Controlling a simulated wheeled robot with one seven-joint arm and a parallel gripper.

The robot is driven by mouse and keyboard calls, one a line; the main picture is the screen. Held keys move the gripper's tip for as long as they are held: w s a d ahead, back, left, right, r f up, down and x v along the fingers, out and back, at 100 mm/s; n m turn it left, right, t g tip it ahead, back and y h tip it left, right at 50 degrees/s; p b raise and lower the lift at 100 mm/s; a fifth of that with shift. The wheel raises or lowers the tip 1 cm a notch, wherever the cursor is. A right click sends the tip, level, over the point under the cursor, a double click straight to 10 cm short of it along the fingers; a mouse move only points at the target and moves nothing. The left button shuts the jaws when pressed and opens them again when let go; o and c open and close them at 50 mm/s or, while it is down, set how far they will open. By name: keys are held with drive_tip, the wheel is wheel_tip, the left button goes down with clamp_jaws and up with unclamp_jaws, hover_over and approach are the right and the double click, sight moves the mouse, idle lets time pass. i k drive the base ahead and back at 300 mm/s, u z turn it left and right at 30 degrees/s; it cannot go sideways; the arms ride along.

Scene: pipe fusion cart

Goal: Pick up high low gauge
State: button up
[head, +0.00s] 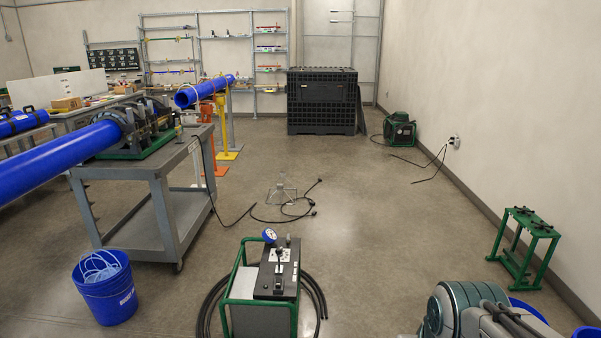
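I cannot make out a high low gauge in the head view; the small items on the far shelves (268,48) and on the workbench at the left are too small to tell apart. My gripper is not in view. Part of my own arm, grey and dark teal, shows at the bottom right, and its end is outside the picture.
A grey cart (148,179) bears the fusion machine (150,127) and a long blue pipe (55,160). A blue bucket (106,292), a green-framed power unit (264,283) with hoses and a green stand (523,247) are nearer. Open floor lies right of centre.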

sight(178, 126)
drive_tip(key=i, duration=6.85)
drive_tip(key=u, duration=3.55)
drive_tip(key=i, duration=0.95)
drive_tip(key=z, duration=0.05)
